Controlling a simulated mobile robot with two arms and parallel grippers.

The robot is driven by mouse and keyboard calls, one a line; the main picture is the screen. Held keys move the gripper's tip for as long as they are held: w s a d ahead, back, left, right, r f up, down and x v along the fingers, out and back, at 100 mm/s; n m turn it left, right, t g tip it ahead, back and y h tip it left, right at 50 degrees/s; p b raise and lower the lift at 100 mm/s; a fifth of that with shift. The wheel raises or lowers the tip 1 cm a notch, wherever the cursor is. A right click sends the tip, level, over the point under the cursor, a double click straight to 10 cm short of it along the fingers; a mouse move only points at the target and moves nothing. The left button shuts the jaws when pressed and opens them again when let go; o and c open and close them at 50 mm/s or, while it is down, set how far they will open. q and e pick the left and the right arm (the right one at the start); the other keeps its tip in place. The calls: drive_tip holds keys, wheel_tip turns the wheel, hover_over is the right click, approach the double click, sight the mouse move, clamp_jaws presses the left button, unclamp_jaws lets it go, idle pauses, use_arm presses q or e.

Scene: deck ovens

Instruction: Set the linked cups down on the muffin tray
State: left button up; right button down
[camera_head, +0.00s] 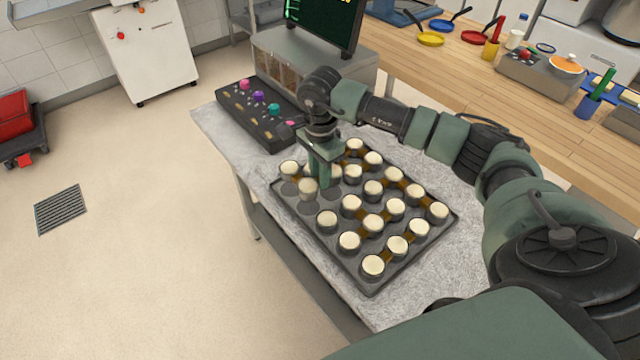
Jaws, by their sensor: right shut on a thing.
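The dark muffin tray (368,290) lies on the grey stone-topped table. Several cream-topped cups sit in it in rows, some joined by brown links. My right gripper (318,190) points down over the tray's far left part. It is shut on the linked cups (308,187); one of these shows at the fingers' left side, and the gripper hides the rest of the set. I cannot tell whether the held cups touch the tray. Empty dark wells show around the held cup. My left gripper is not in view.
A black panel with coloured knobs (255,112) stands behind the tray at the left. A grey metal box (290,65) and a screen (322,22) are farther back. A wooden counter (455,72) with pans runs along the right. Bare stone shows right of the tray.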

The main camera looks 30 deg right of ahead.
wheel_tip(320, 180, down, 4)
drive_tip(key=shift+f+p, duration=0.25)
drive_tip(key=shift+p, duration=0.15)
drive_tip(key=shift+f, duration=0.1)
drive_tip(key=shift+f, duration=0.15)
drive_tip(key=c, duration=1.3)
unclamp_jaws()
drive_tip(key=shift+o, duration=0.2)
